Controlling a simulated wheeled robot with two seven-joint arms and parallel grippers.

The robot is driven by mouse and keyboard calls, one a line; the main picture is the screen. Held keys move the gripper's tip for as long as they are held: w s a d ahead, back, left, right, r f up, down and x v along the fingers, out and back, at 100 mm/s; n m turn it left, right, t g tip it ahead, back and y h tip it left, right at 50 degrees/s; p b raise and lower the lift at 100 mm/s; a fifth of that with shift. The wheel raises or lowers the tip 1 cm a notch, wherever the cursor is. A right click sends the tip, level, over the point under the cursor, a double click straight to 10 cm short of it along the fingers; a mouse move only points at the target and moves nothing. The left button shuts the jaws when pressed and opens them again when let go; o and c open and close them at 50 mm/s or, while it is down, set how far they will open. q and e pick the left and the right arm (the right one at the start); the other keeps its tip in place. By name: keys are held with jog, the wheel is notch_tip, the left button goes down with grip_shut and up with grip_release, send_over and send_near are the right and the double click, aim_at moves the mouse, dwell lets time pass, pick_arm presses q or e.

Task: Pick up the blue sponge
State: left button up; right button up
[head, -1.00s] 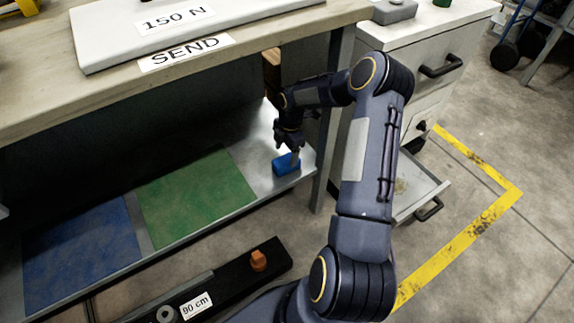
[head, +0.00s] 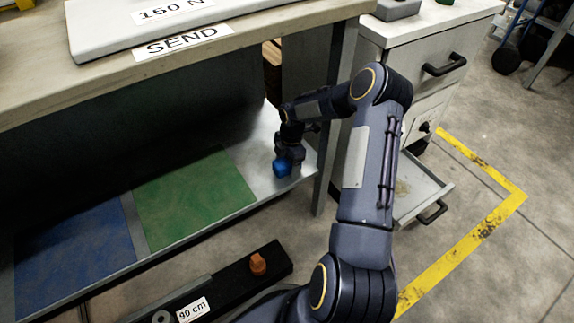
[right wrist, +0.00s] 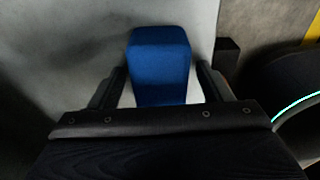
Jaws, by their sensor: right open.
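The blue sponge (head: 282,168) lies on the metal lower shelf (head: 268,140) of the workbench, near the shelf's right end. In the right wrist view the sponge (right wrist: 160,62) shows as a blue block between the two fingers. My right gripper (head: 288,160) is down at the sponge and partly covers it in the head view. In the right wrist view the right gripper (right wrist: 162,88) is open, with one dark finger on each side of the sponge and small gaps showing. My left gripper is not in view.
A green mat (head: 193,196) and a blue mat (head: 75,255) lie on the shelf to the left. The bench top (head: 260,18) overhangs the shelf. A bench leg (head: 335,110) and a cabinet with an open drawer (head: 425,190) stand to the right.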

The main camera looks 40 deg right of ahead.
jog(key=shift+f, duration=0.1)
jog(key=c, duration=1.1)
notch_tip(320, 180, up, 11)
jog(key=p, duration=0.4)
jog(key=shift+f+p, duration=0.2)
jog(key=shift+p, duration=0.15)
jog(key=o, duration=0.3)
jog(key=shift+c, duration=0.9)
